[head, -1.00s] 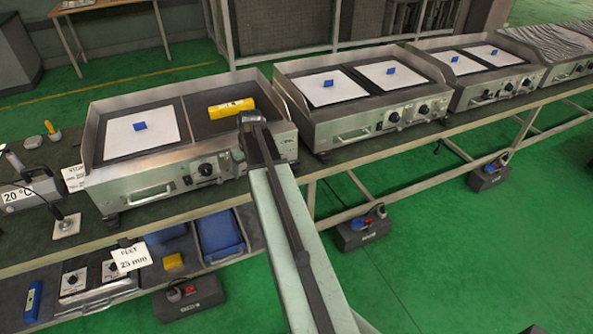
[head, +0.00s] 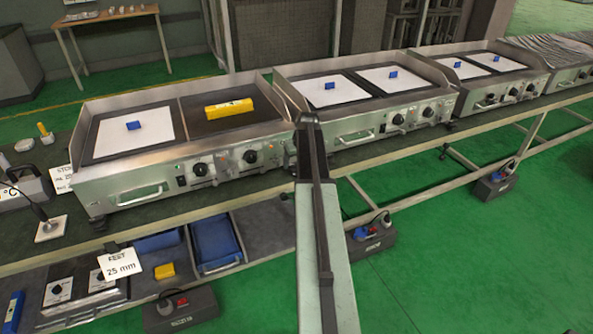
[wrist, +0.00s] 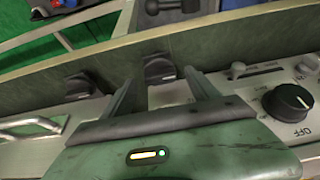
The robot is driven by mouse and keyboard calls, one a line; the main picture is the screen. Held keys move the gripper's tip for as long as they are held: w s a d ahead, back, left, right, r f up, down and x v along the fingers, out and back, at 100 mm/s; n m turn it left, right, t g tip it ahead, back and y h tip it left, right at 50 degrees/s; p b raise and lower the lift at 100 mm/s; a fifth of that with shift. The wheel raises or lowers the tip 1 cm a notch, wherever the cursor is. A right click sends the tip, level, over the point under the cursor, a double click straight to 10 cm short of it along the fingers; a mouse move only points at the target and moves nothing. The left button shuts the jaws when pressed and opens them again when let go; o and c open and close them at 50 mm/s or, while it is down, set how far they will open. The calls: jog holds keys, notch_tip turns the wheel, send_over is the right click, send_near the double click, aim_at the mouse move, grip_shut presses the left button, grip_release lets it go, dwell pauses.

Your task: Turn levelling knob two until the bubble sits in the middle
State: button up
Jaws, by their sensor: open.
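A yellow spirit level (head: 229,108) lies on the dark right plate of the nearest griddle (head: 140,188) in the head view. Its bubble is too small to read. In the wrist view my gripper (wrist: 163,84) is open, its two fingers pointing toward the bench edge. A black knob (wrist: 158,69) shows between the fingertips, not gripped; I cannot tell whether a finger touches it. A second black knob (wrist: 78,84) sits to its left. No number shows on either. In the head view my arm hides the gripper and the spot where it works.
A control dial marked OFF (wrist: 288,101) and a small lever (wrist: 238,70) are close right of the fingers. A steel handle (wrist: 30,126) is at left. A second griddle (head: 350,130) stands right of the first. A card reading 25 mm (head: 120,264) is on the lower shelf.

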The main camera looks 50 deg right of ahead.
jog(key=shift+w+f, duration=0.2)
jog(key=shift+f, duration=0.45)
jog(key=shift+r, duration=0.15)
jog(key=shift+c, duration=0.3)
jog(key=c, duration=1.3)
jog(key=shift+d+n, duration=0.1)
jog(key=shift+n, duration=0.2)
jog(key=n, duration=0.1)
jog(key=n+y, duration=0.1)
jog(key=n, duration=0.1)
jog(key=shift+d+n+y, duration=0.25)
jog(key=shift+n+y, duration=0.15)
jog(key=n+y, duration=0.1)
jog(key=n, duration=0.1)
jog(key=n+y, duration=0.1)
jog(key=n, duration=0.2)
jog(key=shift+d, duration=0.15)
jog(key=shift+n, duration=0.3)
